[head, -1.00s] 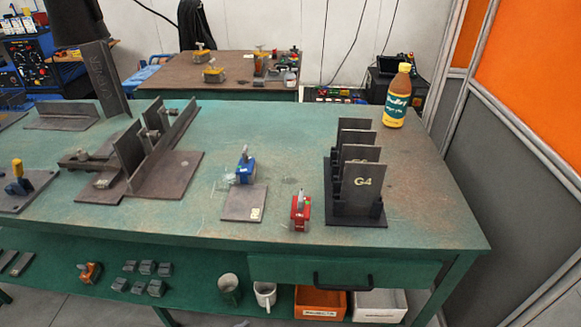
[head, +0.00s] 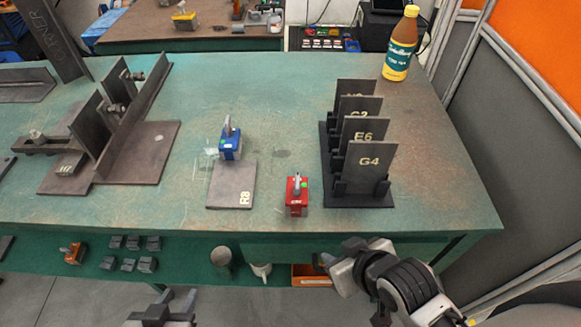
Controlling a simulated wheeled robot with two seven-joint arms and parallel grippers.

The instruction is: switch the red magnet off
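The red magnet (head: 297,196) stands upright on the green bench top near the front edge, with a grey lever on top and a small green mark on its upper side. Nothing touches it. My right gripper (head: 332,262) is in front of the bench edge, below and to the right of the red magnet and apart from it; its fingers are too unclear to tell open from shut. My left gripper (head: 176,298) is at the bottom of the view, below the bench edge, its two fingers apart with nothing between them.
A blue magnet (head: 231,144) stands at the back edge of plate R8 (head: 228,190), left of the red magnet. A black rack (head: 350,199) of upright plates stands close on the right. A bottle (head: 400,45) is at the back right. Bench top around the red magnet is clear.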

